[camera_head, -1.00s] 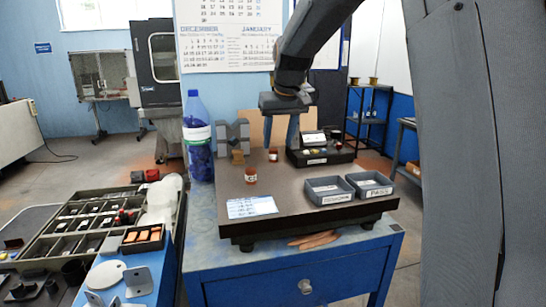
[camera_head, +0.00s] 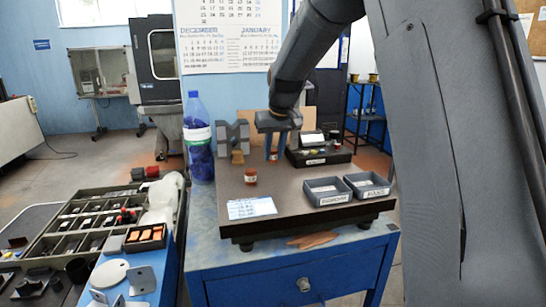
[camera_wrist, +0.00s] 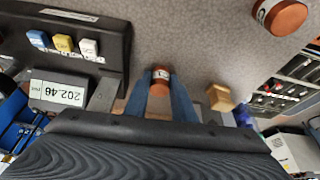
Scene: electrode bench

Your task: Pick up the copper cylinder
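A copper cylinder (camera_wrist: 160,80) with a white label band stands on the bench plate between my fingers in the wrist view. In the head view it is a small copper shape (camera_head: 272,155), partly hidden by my gripper (camera_head: 273,147). My gripper's blue fingers (camera_wrist: 160,88) point down and lie close against both sides of the cylinder, so they look shut on it. A second labelled copper cylinder (camera_head: 250,176) stands apart, nearer the head camera; it also shows at the top right of the wrist view (camera_wrist: 281,15).
A black instrument (camera_head: 322,158) with a display is close to my gripper on the right. A grey block (camera_head: 232,134) and a small brass piece (camera_head: 237,157) are on the left. Two grey trays (camera_head: 326,199) (camera_head: 367,193) and a white paper (camera_head: 251,208) lie in front.

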